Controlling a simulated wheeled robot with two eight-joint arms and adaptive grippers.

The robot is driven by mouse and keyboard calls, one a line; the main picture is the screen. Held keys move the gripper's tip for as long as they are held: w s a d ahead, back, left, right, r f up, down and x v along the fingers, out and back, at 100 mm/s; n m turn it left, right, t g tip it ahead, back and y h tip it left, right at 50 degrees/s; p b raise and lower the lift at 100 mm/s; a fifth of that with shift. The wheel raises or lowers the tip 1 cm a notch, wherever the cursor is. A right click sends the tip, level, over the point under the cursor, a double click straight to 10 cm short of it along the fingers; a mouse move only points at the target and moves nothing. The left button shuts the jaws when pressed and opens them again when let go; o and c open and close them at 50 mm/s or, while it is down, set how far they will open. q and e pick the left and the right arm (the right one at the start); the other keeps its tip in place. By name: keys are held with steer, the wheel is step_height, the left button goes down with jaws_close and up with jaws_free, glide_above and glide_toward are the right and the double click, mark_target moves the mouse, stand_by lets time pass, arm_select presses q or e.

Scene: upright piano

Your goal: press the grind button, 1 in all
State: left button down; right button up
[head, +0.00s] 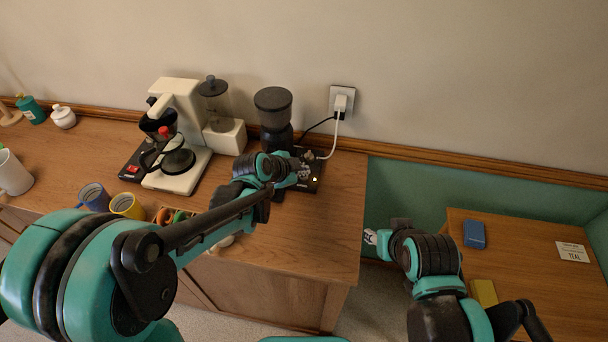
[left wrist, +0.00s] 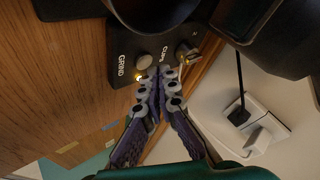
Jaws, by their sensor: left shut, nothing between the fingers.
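The black coffee grinder (head: 273,112) stands at the right end of the wooden counter, its dark control panel (head: 314,184) partly behind my left arm. In the left wrist view the panel carries a pale round button (left wrist: 144,62) beside the word GRIND, a lit amber light (left wrist: 139,77), and a metal knob (left wrist: 186,55) by the word CUPS. My left gripper (head: 304,172) is at the panel. Its fingertips (left wrist: 158,76) are shut and empty, close beside the button; I cannot tell whether they touch it. My right gripper (head: 371,237) is low beside the counter's right side, its fingers unclear.
A coffee maker (head: 182,110) with a glass jug and a white grinder-like machine (head: 225,135) stand left of the grinder. A wall socket (head: 342,101) with plugs is behind. Blue (head: 93,197) and yellow (head: 127,206) mugs stand near the front. A lower desk (head: 520,270) is at right.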

mark_target(302, 179)
arm_select(q)
steer(key=shift+r, duration=0.25)
step_height(302, 179, up, 5)
steer(key=p, duration=0.4)
steer(key=shift+f, duration=0.1)
stand_by(0.3)
stand_by(0.4)
steer(key=s+a+r+n+y, duration=0.1)
steer(key=s+a+n+y, duration=0.1)
steer(key=s+a+n, duration=0.6)
steer(key=s+a+r+n+y, duration=0.2)
steer(key=s+a+n, duration=0.6)
steer(key=s, duration=0.7)
steer(key=shift+a+r+y, duration=0.15)
steer(key=shift+a+y, duration=0.45)
steer(key=shift+a, duration=0.1)
